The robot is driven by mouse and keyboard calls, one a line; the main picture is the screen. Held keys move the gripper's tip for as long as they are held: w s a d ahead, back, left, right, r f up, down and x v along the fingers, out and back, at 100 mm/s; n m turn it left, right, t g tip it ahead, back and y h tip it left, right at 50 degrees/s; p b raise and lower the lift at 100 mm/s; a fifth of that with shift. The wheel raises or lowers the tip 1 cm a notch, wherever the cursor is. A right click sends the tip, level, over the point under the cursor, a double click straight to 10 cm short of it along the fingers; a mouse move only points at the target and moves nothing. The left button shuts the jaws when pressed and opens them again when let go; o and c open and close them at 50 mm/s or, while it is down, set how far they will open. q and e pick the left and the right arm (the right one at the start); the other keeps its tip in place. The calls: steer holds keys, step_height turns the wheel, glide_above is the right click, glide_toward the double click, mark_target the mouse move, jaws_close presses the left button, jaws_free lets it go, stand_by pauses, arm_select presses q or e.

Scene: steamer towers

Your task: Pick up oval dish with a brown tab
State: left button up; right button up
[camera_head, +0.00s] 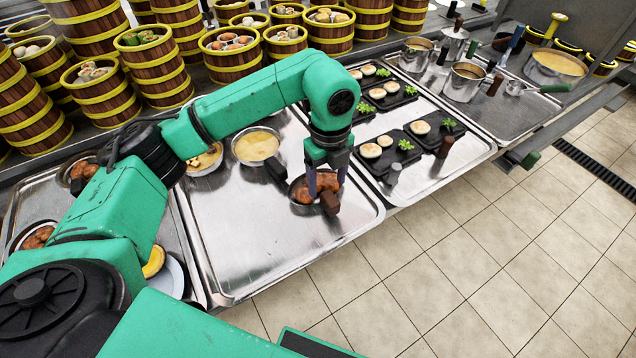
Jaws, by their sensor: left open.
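The oval dish (296,198) is dark, holds reddish-brown food, and lies on the metal tray in the middle of the head view. Its brown tab (329,204) points toward the tray's front edge. My left gripper (326,183) reaches down over the dish from above. Its fingers are apart, one on the left and one on the right, at the tab end of the dish. The gripper hides part of the dish. I cannot tell whether the fingers touch it. My right gripper is not in view.
A bowl of yellow food (256,147) stands behind the dish. Black slates (408,157) with pale round food and greens lie on the tray to the right. Steamer towers (157,70) line the back. Pots (465,82) stand at the right. The tray's front part is clear.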

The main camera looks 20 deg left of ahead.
mark_target(328, 195)
arm_select(q)
steer(key=f, duration=0.2)
steer(key=f+p, duration=0.1)
steer(key=f, duration=0.1)
steer(key=f+p, duration=0.1)
steer(key=f, duration=0.2)
steer(key=shift+w, duration=0.3)
steer(key=shift+d+f, duration=0.1)
steer(key=shift+f, duration=0.05)
steer(key=shift+c, duration=0.9)
jaws_close()
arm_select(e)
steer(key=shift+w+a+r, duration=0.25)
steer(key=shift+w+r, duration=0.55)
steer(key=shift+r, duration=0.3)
